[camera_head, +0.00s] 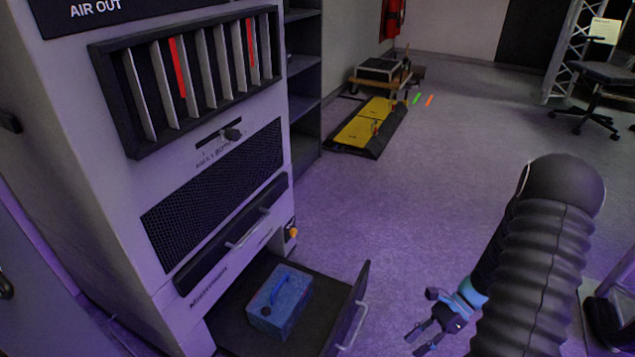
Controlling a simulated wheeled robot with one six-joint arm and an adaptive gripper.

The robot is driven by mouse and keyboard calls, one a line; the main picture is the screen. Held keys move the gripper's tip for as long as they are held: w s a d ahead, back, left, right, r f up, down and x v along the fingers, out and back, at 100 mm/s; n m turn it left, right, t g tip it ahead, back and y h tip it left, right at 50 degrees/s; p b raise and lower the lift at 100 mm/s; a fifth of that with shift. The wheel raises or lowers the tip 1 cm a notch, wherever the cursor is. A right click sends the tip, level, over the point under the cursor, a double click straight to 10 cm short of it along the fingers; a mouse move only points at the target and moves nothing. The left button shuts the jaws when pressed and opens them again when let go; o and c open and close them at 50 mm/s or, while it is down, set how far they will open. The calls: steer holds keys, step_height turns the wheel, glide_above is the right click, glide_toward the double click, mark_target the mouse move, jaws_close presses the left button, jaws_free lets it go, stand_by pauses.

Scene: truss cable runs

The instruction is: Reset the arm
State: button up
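My gripper (418,341) is at the lower middle right, at the end of my dark ribbed arm. Its fingers are spread apart with nothing visible between them. It is over the floor, to the right of the open drawer (334,285) of the grey cabinet (70,120), apart from the drawer's front and handle. My arm comes up from the bottom right and bends down toward the gripper.
A blue box with a handle (280,302) sits in the open drawer. A yellow and black ramp (366,124) and a low cart (382,70) stand farther back. An office chair (600,80) is at the upper right. The middle floor is clear.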

steer(key=s+a+r+n+t+h, duration=0.3)
steer(key=r+n, duration=0.2)
steer(key=r, duration=0.6)
steer(key=s+a+r+n+t+h, duration=0.3)
steer(key=r+n, duration=0.3)
steer(key=r, duration=0.6)
steer(key=s+a+r+n+t+h, duration=0.2)
steer(key=r+n, duration=0.4)
steer(key=r, duration=0.6)
steer(key=shift+s+a+t+h, duration=0.4)
steer(key=shift+s+t+h, duration=0.25)
steer(key=shift+t, duration=0.35)
